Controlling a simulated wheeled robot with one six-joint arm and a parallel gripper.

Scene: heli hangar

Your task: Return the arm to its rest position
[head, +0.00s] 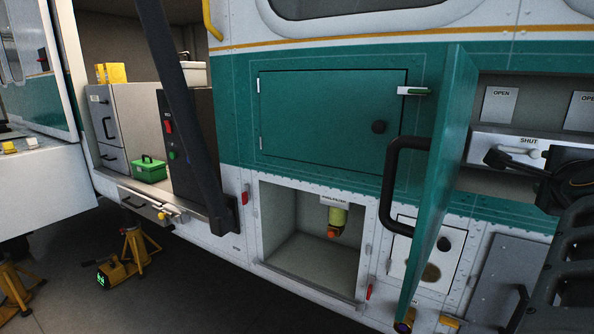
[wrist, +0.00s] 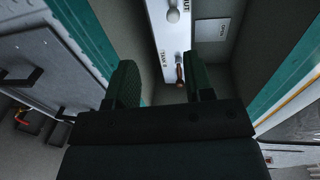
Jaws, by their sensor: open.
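My gripper (wrist: 164,82) is open and empty, its two dark fingers spread apart in the wrist view. In the head view my dark gripper (head: 518,163) is at the right, at the mouth of an open compartment (head: 500,88) in the green and white side. A white valve plate (wrist: 163,28) marked SHUT and TANK 2 lies beyond the fingers. It carries a white knob (wrist: 173,14) and a reddish-brown handle (wrist: 180,72). My gripper and arm hide part of the compartment.
An open green door (head: 440,170) with a black handle (head: 392,185) stands out just left of my gripper. A closed green hatch (head: 330,115) and an open lower bay (head: 305,250) are further left. A dark diagonal bar (head: 180,100) crosses the left side. Yellow jacks (head: 132,250) stand on the floor.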

